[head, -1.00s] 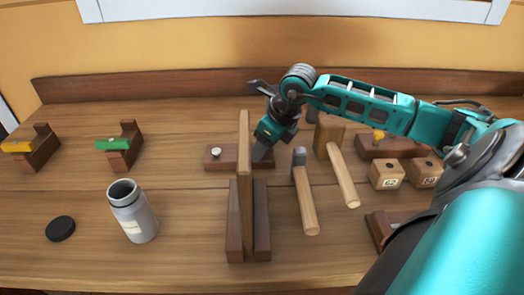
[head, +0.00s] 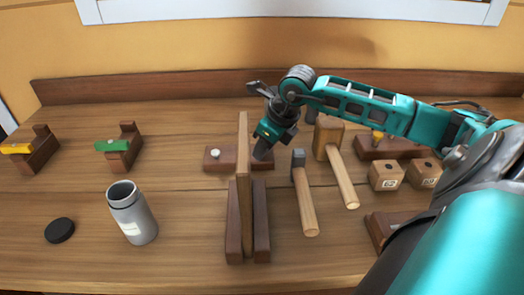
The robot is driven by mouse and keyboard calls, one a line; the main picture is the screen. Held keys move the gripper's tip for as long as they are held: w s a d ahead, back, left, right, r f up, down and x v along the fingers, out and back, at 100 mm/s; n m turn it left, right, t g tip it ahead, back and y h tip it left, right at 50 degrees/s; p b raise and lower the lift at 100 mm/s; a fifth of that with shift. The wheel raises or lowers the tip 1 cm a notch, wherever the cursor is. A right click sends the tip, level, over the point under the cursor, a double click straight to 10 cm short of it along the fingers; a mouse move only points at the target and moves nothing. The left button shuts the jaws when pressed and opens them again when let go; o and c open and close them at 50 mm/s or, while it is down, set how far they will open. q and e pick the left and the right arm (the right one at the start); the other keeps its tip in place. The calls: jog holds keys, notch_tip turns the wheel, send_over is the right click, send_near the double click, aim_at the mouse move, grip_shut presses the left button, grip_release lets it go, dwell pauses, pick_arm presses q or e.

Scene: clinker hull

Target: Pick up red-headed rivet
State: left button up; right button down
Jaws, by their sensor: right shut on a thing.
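My right gripper (head: 263,152) points down just right of the upright plank, low over the right part of a dark wooden rivet block (head: 262,166). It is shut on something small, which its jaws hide. No red head shows in the view, so I cannot see the red-headed rivet itself. A silver-headed rivet (head: 215,153) stands in the left part of the same block. My left gripper is not in view.
The upright plank (head: 243,155) in its dark stand (head: 261,225) is close left of my gripper. A hammer (head: 306,200) and a mallet (head: 343,175) lie to the right. A grey jar (head: 133,212) and black lid (head: 60,230) stand left, with clear bench around them.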

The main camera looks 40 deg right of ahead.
pick_arm(q)
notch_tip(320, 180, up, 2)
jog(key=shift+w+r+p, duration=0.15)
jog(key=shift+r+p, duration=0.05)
jog(key=shift+p, duration=0.9)
pick_arm(e)
notch_tip(320, 180, up, 20)
